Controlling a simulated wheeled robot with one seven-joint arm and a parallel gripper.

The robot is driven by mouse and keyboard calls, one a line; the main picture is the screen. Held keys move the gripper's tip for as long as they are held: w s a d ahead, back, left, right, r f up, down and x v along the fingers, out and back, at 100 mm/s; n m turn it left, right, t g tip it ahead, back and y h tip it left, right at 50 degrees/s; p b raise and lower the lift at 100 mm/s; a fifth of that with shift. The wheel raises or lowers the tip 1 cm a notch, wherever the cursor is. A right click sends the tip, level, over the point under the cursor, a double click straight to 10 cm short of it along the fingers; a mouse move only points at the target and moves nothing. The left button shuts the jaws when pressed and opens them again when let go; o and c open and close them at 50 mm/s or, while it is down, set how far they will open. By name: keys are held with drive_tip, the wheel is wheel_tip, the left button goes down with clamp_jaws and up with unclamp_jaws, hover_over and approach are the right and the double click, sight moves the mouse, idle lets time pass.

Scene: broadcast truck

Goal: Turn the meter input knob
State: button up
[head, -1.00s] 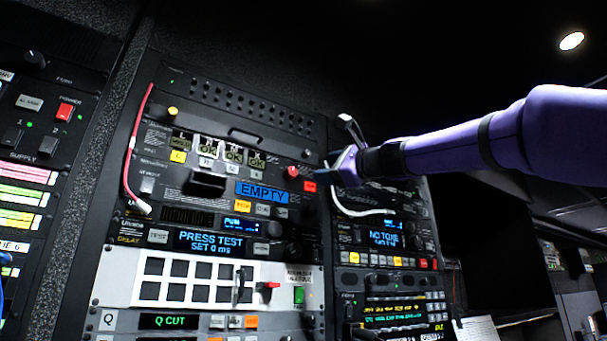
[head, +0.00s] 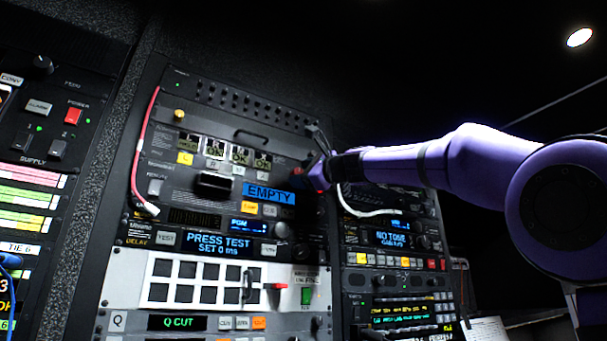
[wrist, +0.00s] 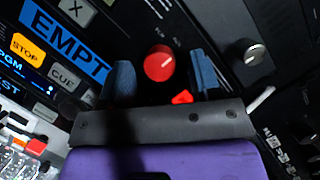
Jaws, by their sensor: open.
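A round red knob with a pale index mark (wrist: 159,63) stands on the dark panel in the wrist view. My gripper (wrist: 163,77) is open, with one blue finger to the left of the knob and the other to its right. Gaps show on both sides, and I cannot tell the remaining depth to the knob. In the head view my gripper (head: 318,168) is at the right edge of the rack and covers that spot. No label naming the meter input is readable, so I cannot confirm which knob it is.
A red button (wrist: 182,97) sits just below the knob. A grey knob (wrist: 254,54) is on the neighbouring panel at right. The blue EMPTY display (head: 269,194) is left of my gripper. A white cable (head: 366,209) hangs below it.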

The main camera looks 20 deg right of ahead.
drive_tip(key=shift+c, duration=0.2)
drive_tip(key=c, duration=0.9)
drive_tip(key=shift+n, duration=0.3)
drive_tip(key=shift+d+r+n+g+h, duration=0.1)
drive_tip(key=shift+n+g, duration=0.4)
drive_tip(key=shift+n, duration=0.95)
drive_tip(key=shift+a+r+n+g+h, duration=0.1)
drive_tip(key=shift+n+g, duration=0.4)
drive_tip(key=shift+n, duration=0.9)
drive_tip(key=shift+d+r+n+g+h, duration=0.1)
drive_tip(key=shift+n+g, duration=0.4)
drive_tip(key=shift+n, duration=0.95)
drive_tip(key=o, duration=0.9)
drive_tip(key=shift+o, duration=0.2)
